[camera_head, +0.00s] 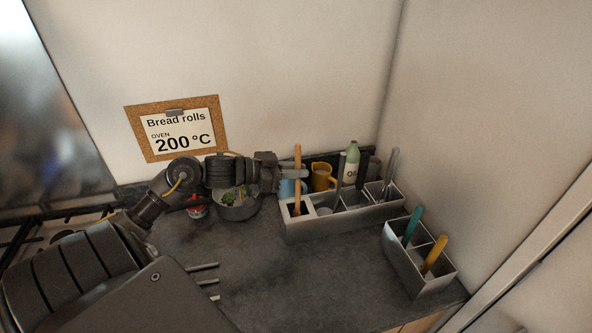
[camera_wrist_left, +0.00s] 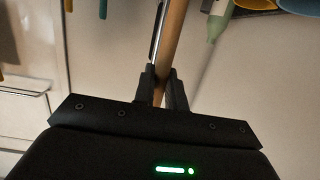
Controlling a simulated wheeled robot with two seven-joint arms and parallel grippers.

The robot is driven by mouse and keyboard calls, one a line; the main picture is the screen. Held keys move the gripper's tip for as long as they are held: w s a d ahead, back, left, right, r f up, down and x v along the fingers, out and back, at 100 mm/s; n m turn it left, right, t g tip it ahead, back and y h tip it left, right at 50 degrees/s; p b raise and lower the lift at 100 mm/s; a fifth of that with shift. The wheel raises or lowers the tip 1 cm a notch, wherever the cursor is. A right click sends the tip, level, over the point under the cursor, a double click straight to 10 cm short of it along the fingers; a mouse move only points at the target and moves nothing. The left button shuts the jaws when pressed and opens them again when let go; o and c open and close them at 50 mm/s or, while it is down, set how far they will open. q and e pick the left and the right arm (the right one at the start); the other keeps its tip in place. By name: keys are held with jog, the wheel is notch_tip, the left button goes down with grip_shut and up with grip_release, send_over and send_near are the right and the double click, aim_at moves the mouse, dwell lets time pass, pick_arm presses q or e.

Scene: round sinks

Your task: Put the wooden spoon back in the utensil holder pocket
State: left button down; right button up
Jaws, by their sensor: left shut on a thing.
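The wooden spoon (camera_head: 297,165) stands upright with its light brown handle in the grip of my left gripper (camera_head: 291,168). Its lower part reaches down to the leftmost pocket of the long grey utensil holder (camera_head: 340,222); how deep it sits inside I cannot tell. In the left wrist view, the handle (camera_wrist_left: 175,35) runs up from between the jaws (camera_wrist_left: 162,92). The spoon's head cannot be made out. My right gripper is not in view.
A smaller grey holder (camera_head: 403,268) with teal and yellow handles stands at the right. Behind the long holder are an orange mug (camera_head: 322,176), a blue mug (camera_head: 287,188) and a pale green bottle (camera_head: 351,163). A dark bowl (camera_head: 238,211) sits below my left wrist. The front counter is clear.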

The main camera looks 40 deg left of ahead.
pick_arm(q)
jog(key=shift+f, duration=0.15)
jog(key=shift+f+b, duration=0.7)
jog(key=shift+f, duration=0.65)
jog(key=c, duration=1.4)
grip_release()
jog(key=shift+o, duration=0.2)
jog(key=b+v, duration=0.3)
jog(key=v, duration=0.8)
